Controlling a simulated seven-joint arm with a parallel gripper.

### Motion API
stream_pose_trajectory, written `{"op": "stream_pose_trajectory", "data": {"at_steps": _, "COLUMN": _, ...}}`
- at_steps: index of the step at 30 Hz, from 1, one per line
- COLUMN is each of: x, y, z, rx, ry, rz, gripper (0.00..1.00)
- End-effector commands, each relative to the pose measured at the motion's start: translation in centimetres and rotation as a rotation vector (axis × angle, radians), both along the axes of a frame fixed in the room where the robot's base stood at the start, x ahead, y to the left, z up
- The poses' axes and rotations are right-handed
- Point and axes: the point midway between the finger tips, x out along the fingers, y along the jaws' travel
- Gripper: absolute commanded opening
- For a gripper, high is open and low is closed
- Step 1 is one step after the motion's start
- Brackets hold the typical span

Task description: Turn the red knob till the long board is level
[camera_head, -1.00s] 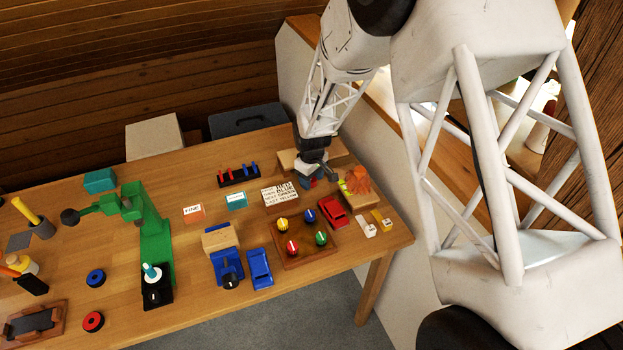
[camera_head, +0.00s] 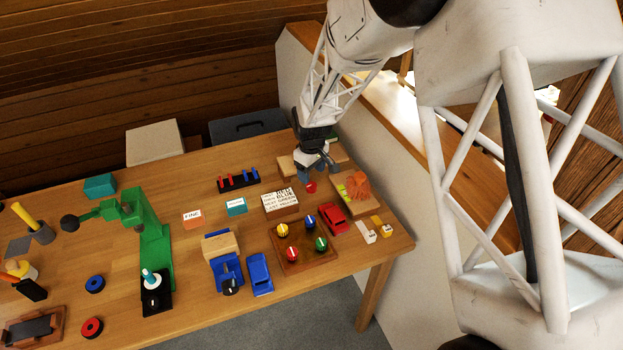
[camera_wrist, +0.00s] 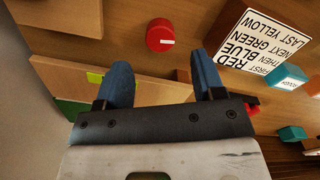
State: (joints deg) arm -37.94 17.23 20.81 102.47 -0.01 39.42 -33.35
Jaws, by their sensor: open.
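A red round knob (camera_wrist: 160,35) with a small white label stands in the wrist view just beyond my fingertips. In the head view it is the red disc (camera_head: 310,187) below my gripper (camera_head: 318,168). My gripper (camera_wrist: 163,70) is open with its two blue fingers apart and nothing between them; the knob is ahead of the gap, apart from both fingers. A long pale board (camera_wrist: 150,88) runs behind the fingers in the wrist view, partly hidden by them. I cannot tell whether it is level.
A sign block (camera_head: 280,201) with colour words lies left of the knob. A tray (camera_head: 305,262) carries yellow, blue, red and green knobs. A red toy car (camera_head: 333,218) and an orange piece (camera_head: 359,187) are near the right edge. A black rack (camera_head: 239,180) stands farther left.

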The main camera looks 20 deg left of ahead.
Motion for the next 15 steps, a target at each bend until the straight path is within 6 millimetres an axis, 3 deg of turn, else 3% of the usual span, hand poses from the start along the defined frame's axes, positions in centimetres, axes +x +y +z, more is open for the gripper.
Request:
{"op": "stream_pose_trajectory", "data": {"at_steps": 6, "x": 0.0, "y": 0.0, "z": 1.7, "rx": 0.000, "ry": 0.000, "rz": 0.000, "gripper": 0.63}}
{"op": "stream_pose_trajectory", "data": {"at_steps": 15, "x": 0.0, "y": 0.0, "z": 2.0, "rx": 0.000, "ry": 0.000, "rz": 0.000, "gripper": 0.63}}
